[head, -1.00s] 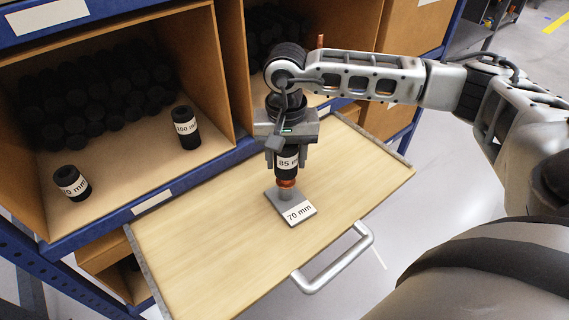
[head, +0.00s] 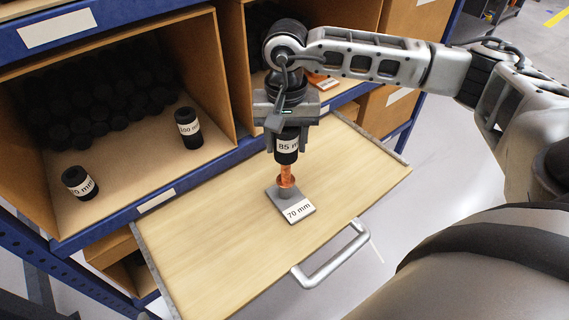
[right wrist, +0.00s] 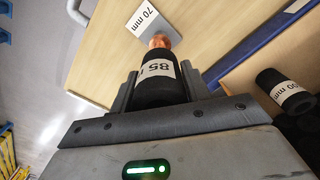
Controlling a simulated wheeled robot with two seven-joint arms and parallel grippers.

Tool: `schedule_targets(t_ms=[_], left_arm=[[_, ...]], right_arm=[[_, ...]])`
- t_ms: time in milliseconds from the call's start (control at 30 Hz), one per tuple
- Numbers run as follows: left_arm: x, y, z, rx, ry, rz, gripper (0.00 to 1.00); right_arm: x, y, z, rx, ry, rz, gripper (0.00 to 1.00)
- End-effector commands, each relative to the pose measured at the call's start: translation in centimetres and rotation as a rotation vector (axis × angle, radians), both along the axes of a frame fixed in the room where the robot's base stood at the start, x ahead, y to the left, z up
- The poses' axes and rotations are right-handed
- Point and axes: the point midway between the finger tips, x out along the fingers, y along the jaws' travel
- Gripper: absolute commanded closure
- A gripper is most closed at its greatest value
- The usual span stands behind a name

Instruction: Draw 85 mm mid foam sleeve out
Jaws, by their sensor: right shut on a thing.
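The black 85 mm foam sleeve (head: 287,146) with a white label is upright in my right gripper (head: 287,128), above the drawer board. My right gripper is shut on it; the sleeve also shows between the fingers in the right wrist view (right wrist: 160,82). Below it a copper tube (head: 287,174) stands on a grey base (head: 291,204) labelled 70 mm. The tube's upper end is hidden, so I cannot tell how far it reaches into the sleeve. The copper also shows in the right wrist view (right wrist: 160,41). My left gripper is not in view.
The wooden pull-out board (head: 205,245) has a metal handle (head: 331,256) at its front and is otherwise bare. The left bin holds a 100 mm sleeve (head: 187,127), another short labelled sleeve (head: 79,183) and a dark pile of sleeves (head: 95,100). A blue shelf edge (head: 110,222) runs behind the board.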

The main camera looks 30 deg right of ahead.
Motion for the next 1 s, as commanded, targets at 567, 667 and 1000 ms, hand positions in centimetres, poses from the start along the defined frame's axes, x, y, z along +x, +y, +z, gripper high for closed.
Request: schedule_targets(t_ms=[567,667,1000], left_arm=[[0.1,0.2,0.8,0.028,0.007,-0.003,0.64],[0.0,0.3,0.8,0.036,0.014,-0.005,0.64],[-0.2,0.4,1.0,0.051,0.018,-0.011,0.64]], right_arm=[[0.0,0.0,3.1,0.0,-0.001,0.0,0.76],[0.0,0.0,3.6,0.0,-0.001,0.0,0.76],[0.0,0.0,4.8,-0.001,-0.001,0.0,0.76]])
